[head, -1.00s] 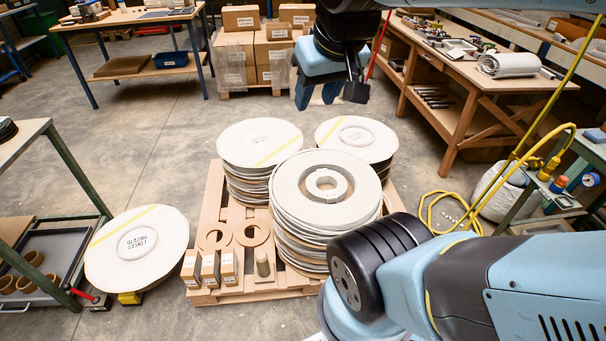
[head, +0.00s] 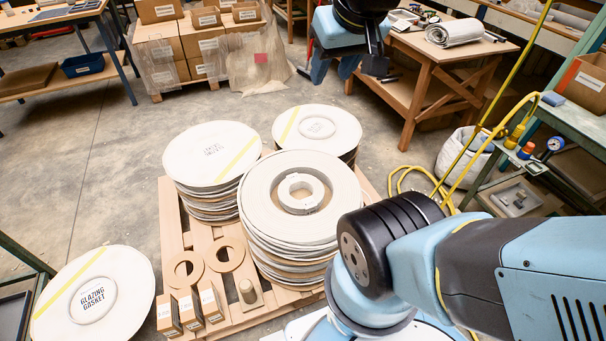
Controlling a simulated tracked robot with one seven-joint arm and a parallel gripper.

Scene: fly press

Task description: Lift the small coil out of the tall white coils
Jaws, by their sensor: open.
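The small coil (head: 302,194) is a pale ring lying inside the centre hole of the tall white coils (head: 262,212). A gap shows around it, and it sits slightly off-centre in the hole. The tall white coils are a stack of flat white rolls at the front right of a wooden pallet. My gripper (head: 335,75) is open and empty at the top of the picture, well above and beyond the stack. Its fingers point down. My arm hides part of the pallet's right side.
Two more coil stacks (head: 211,157) (head: 318,130) stand behind on the pallet (head: 172,220). Small boxes (head: 187,310) and cardboard rings (head: 225,255) lie at its front. A yellow hose (head: 410,178) and workbench (head: 440,70) are right.

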